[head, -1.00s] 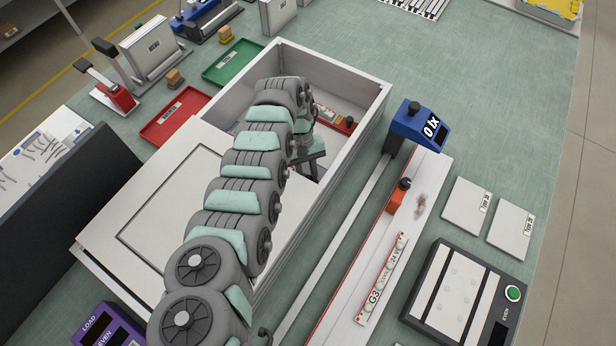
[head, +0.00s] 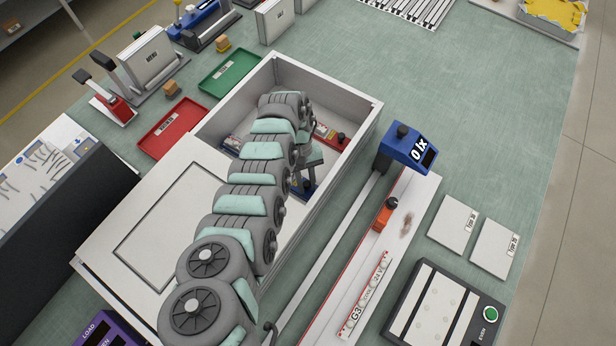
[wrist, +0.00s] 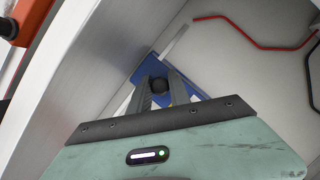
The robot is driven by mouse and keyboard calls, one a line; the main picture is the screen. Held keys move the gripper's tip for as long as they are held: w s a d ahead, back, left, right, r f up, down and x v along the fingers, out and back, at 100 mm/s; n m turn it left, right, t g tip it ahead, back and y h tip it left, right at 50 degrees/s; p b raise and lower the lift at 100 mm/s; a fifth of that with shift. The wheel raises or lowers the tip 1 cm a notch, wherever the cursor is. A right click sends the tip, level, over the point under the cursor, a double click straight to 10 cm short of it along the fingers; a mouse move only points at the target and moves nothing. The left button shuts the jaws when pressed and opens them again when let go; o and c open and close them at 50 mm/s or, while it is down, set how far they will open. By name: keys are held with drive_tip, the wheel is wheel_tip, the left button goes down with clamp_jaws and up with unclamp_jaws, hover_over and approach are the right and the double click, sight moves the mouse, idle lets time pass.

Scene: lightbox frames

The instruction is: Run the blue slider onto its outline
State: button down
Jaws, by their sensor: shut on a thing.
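The blue slider (wrist: 148,66) lies in the open white box, close to a side wall in the wrist view. It has a round black knob (wrist: 160,86). My gripper (wrist: 159,92) is shut on this knob, with a finger on either side. In the head view a small part of the blue slider (head: 304,187) shows under my gripper (head: 309,178); my arm hides much of the box floor. The outline cannot be made out clearly in either view.
The white box (head: 376,112) has raised walls around my gripper. Outside, to the right, a rail carries an orange slider (head: 382,216) and a blue display unit (head: 405,150).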

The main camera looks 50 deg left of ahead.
drive_tip(key=c, duration=1.2)
unclamp_jaws()
drive_tip(key=shift+r, duration=0.15)
drive_tip(key=b+v, duration=0.1)
drive_tip(key=v, duration=0.9)
drive_tip(key=shift+r, duration=0.25)
drive_tip(key=shift+w+a+r, duration=0.1)
drive_tip(key=shift+a, duration=0.05)
